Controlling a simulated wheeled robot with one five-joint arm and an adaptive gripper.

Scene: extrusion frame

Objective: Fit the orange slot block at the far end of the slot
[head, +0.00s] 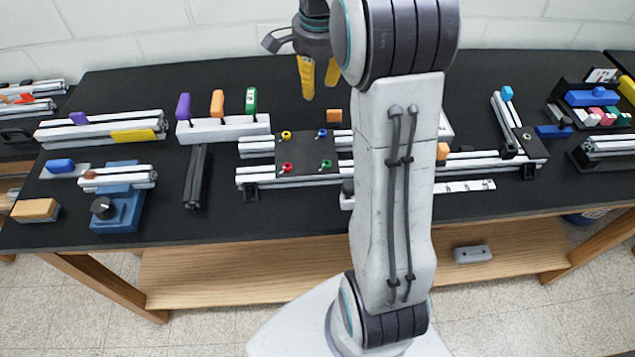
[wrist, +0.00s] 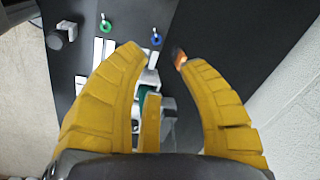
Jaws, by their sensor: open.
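A small orange block (head: 334,115) lies on the black table just behind the extrusion frame, near the blue knob. It also shows in the wrist view (wrist: 181,59), beside the right fingertip and partly hidden by it. Another orange block (head: 443,151) sits at the frame's rails, partly behind my arm. I cannot tell which one is the slot block. The extrusion frame (head: 255,179) has long pale slotted rails, with its middle hidden by my arm. My gripper (head: 319,88) has yellow fingers, is open and empty, and hangs above the table behind the frame.
A dark plate (head: 290,160) with several coloured knobs covers part of the rails. A white holder (head: 225,129) with purple, orange and green upright pieces stands to the left. A crossing rail (head: 506,122) with a blue block is at right. A white wall closes the back.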

